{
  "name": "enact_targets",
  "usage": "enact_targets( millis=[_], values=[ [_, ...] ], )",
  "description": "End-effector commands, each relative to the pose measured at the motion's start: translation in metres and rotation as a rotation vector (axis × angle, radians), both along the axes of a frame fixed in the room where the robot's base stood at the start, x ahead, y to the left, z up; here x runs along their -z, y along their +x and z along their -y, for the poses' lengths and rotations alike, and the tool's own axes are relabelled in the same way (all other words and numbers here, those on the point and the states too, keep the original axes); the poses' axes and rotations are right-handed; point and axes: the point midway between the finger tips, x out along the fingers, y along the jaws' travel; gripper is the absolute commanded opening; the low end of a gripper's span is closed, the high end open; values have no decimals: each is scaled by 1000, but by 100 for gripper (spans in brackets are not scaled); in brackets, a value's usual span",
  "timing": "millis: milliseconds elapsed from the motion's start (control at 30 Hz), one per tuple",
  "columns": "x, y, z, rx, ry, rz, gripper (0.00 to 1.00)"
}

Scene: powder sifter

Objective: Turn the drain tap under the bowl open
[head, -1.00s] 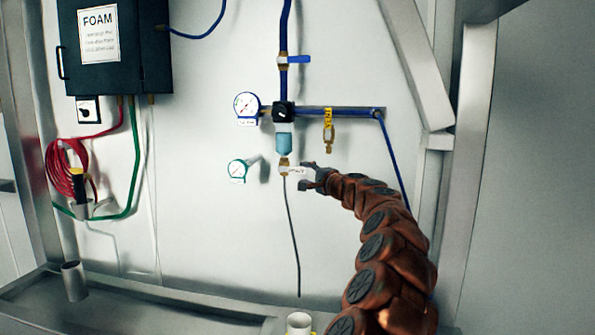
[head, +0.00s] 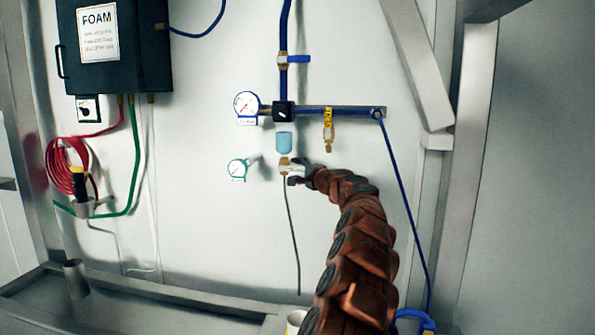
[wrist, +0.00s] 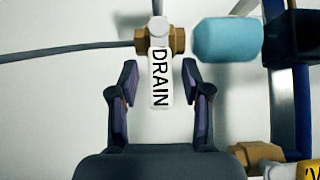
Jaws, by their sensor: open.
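The drain tap has a brass body (head: 284,163) right under the light blue bowl (head: 284,142) on the wall. In the wrist view its white lever (wrist: 160,80), marked DRAIN, points from the brass body (wrist: 174,41) toward my gripper. My gripper (wrist: 158,75) is open, with one finger on each side of the lever and a gap to both. The bowl (wrist: 226,40) lies to the right of the tap there. In the head view my gripper (head: 294,174) is at the tap's right side and partly covers the lever, which sticks out sideways.
A pressure gauge (head: 247,104) and a small green-rimmed gauge (head: 237,170) sit left of the tap. A brass fitting with a yellow tag (head: 328,130) hangs to the right, above my arm. A blue-handled valve (head: 296,59) is higher up. A thin drain hose (head: 292,230) hangs below the tap.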

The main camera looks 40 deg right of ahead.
Motion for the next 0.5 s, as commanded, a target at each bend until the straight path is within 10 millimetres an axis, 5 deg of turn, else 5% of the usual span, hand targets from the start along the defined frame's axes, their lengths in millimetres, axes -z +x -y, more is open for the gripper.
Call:
enact_targets(
  millis=[100,500],
  values=[
    [0,0,0,0,0,0,47],
    [0,0,0,0,0,0,5]
  ],
)
